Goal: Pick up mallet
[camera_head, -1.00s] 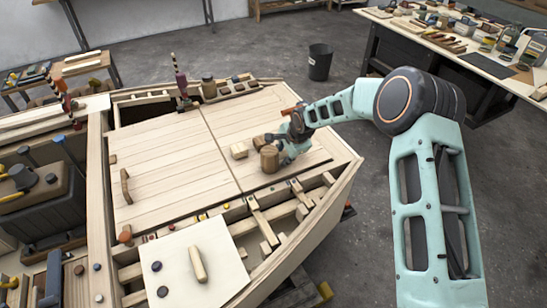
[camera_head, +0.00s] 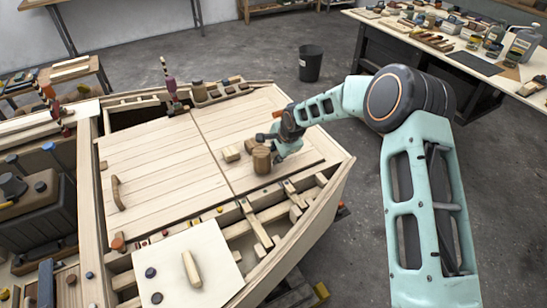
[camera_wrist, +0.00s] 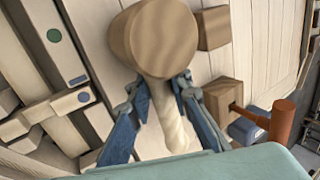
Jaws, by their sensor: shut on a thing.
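The mallet (camera_head: 262,159) has a light wooden cylinder head and stands out over the plank deck. In the wrist view its round head (camera_wrist: 162,38) fills the top middle and its pale handle (camera_wrist: 172,125) runs down between my fingers. My gripper (camera_wrist: 160,90) is shut on the handle just below the head. In the head view my gripper (camera_head: 283,150) is directly right of the mallet head, and the handle is hidden there. I cannot tell whether the mallet touches the deck.
In the wrist view, a tool with an orange handle (camera_wrist: 270,122) and wooden block (camera_wrist: 222,95) is at the right. Open slatted framing (camera_head: 262,222) and a white board (camera_head: 190,268) are nearer. The left deck panel is mostly clear.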

